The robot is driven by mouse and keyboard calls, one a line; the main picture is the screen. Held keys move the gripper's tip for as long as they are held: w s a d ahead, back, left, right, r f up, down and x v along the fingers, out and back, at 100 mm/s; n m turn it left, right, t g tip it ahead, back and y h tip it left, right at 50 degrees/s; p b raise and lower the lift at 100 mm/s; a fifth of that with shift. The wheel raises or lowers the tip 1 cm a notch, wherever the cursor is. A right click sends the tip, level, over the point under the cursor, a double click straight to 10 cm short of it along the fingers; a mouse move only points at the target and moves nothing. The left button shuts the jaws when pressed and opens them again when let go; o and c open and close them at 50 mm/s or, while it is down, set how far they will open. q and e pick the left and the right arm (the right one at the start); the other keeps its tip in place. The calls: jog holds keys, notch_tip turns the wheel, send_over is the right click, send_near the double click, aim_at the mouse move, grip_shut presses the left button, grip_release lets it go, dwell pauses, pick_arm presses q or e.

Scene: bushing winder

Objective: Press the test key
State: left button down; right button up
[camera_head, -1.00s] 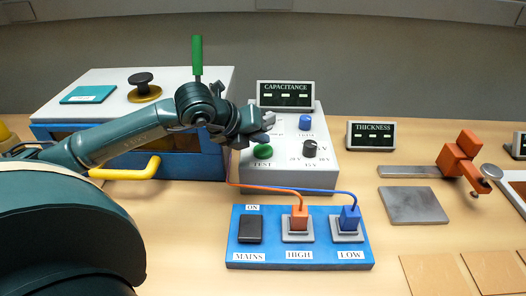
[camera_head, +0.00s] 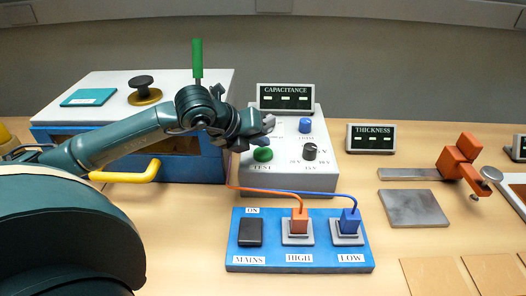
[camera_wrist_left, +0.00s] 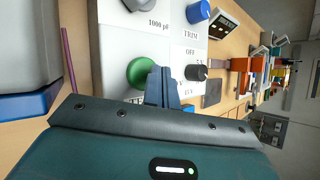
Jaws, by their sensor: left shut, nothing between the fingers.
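The test key is a round green button (camera_head: 263,154) marked TEST on the sloped white top of the capacitance unit (camera_head: 318,178). My left gripper (camera_head: 268,123) is shut and empty, above and behind the key in the head view. In the left wrist view the shut fingertips (camera_wrist_left: 163,72) appear just beside the green key (camera_wrist_left: 140,72), overlapping its edge. I cannot tell whether they touch it; the key seems uncovered in the head view. My right gripper is not in view.
A black knob (camera_head: 310,151) and a blue trim knob (camera_head: 305,125) sit right of the key. The capacitance display (camera_head: 285,97) stands behind. A blue board (camera_head: 268,228) with orange and blue plugs lies in front. A white-topped blue cabinet (camera_head: 185,85) stands left.

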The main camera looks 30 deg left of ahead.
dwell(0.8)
pick_arm(q)
jog(key=shift+f+b, duration=0.45)
jog(key=shift+b, duration=0.35)
jog(key=shift+f+b, duration=0.55)
jog(key=shift+b, duration=0.2)
dwell(0.5)
dwell(0.3)
jog(key=shift+w+a+r+p, duration=0.15)
jog(key=shift+r+p, duration=0.25)
jog(key=shift+r, duration=0.55)
